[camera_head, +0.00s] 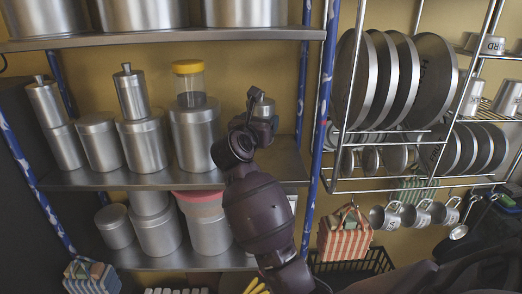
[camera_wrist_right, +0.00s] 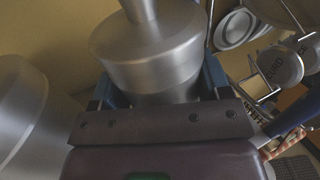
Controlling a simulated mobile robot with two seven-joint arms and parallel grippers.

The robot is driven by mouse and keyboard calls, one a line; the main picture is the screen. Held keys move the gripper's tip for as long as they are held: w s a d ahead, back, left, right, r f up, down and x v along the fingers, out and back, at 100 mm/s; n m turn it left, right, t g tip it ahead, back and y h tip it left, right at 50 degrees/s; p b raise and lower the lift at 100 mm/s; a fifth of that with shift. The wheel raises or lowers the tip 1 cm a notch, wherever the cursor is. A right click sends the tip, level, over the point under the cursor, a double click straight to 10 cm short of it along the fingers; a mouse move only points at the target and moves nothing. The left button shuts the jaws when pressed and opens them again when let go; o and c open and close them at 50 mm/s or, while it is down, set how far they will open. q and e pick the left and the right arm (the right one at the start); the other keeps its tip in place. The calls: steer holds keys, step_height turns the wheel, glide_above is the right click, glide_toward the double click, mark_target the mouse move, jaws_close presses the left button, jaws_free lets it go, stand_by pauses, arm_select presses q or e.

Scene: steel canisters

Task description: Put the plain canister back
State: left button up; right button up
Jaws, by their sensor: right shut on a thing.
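My right gripper (camera_head: 252,124) is at the right end of the middle shelf (camera_head: 285,165). It is shut on a plain steel canister (camera_head: 264,107) with a knobbed lid. The canister (camera_wrist_right: 150,58) also shows in the right wrist view, between the blue fingers of my right gripper (camera_wrist_right: 163,88). Its lower part is hidden behind the gripper, so I cannot tell whether it touches the shelf. My left gripper is not in view.
A large canister (camera_head: 197,135) with a yellow-lidded jar (camera_head: 189,85) on top stands left of my gripper. More canisters fill the shelf's left. A blue patterned post (camera_head: 317,130) and a plate rack (camera_head: 400,183) stand right. The bottom shelf (camera_head: 185,260) holds more canisters.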

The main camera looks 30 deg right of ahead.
step_height(320, 180, down, 2)
steer(key=shift+f, duration=2.4)
steer(key=shift+f, duration=0.15)
steer(key=o, duration=1)
steer(key=shift+o, duration=0.2)
